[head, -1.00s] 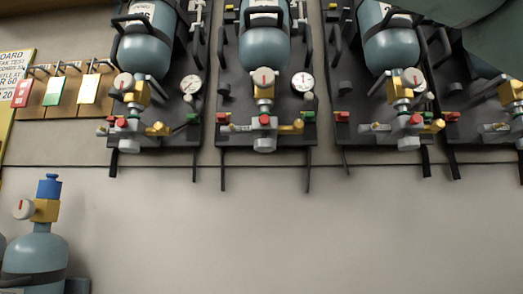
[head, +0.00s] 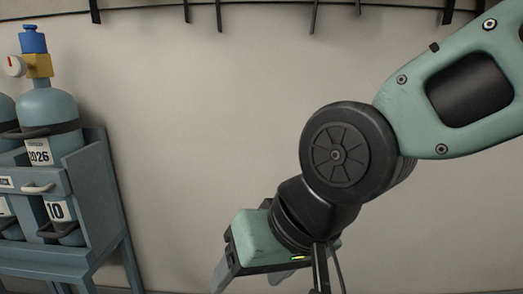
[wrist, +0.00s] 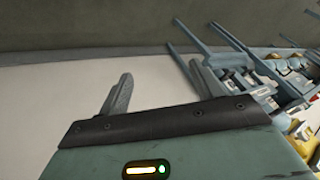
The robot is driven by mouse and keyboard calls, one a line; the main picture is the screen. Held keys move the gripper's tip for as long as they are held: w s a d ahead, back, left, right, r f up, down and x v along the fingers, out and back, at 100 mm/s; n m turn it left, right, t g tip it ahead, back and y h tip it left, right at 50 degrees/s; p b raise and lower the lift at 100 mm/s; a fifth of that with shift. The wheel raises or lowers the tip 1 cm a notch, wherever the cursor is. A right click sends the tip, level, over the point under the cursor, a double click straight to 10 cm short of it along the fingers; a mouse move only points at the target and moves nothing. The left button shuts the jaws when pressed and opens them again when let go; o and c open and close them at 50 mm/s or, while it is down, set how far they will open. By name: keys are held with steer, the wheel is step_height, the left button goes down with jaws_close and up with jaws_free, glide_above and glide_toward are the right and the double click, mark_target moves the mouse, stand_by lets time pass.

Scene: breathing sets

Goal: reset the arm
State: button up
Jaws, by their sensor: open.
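My arm reaches in from the upper right of the head view and bends down at a black round joint. My gripper (head: 250,279) hangs at its lower end, near the bottom edge of the picture, with the fingers partly cut off. In the wrist view my gripper (wrist: 160,76) shows two grey fingers spread wide apart. Nothing is between them. The gripper is apart from everything around it.
A blue-grey stand (head: 105,205) holding grey-blue cylinders (head: 45,110) is at the left of the head view. In the wrist view a blue-grey frame (wrist: 215,47) and yellow and grey fittings lie at the right. A bare pale wall (head: 215,110) stands behind.

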steer(key=s+d+f+n+g+h, duration=0.1)
steer(key=s+d+f+n+h, duration=0.2)
steer(key=d, duration=0.5)
steer(key=s+d+f+g+h, duration=0.1)
steer(key=s+d+f+g, duration=0.1)
steer(key=s+d+f, duration=0.4)
step_height(320, 180, up, 39)
steer(key=w+d+p, duration=0.1)
steer(key=w+p, duration=0.1)
steer(key=p, duration=3.6)
steer(key=shift+w+r, duration=0.15)
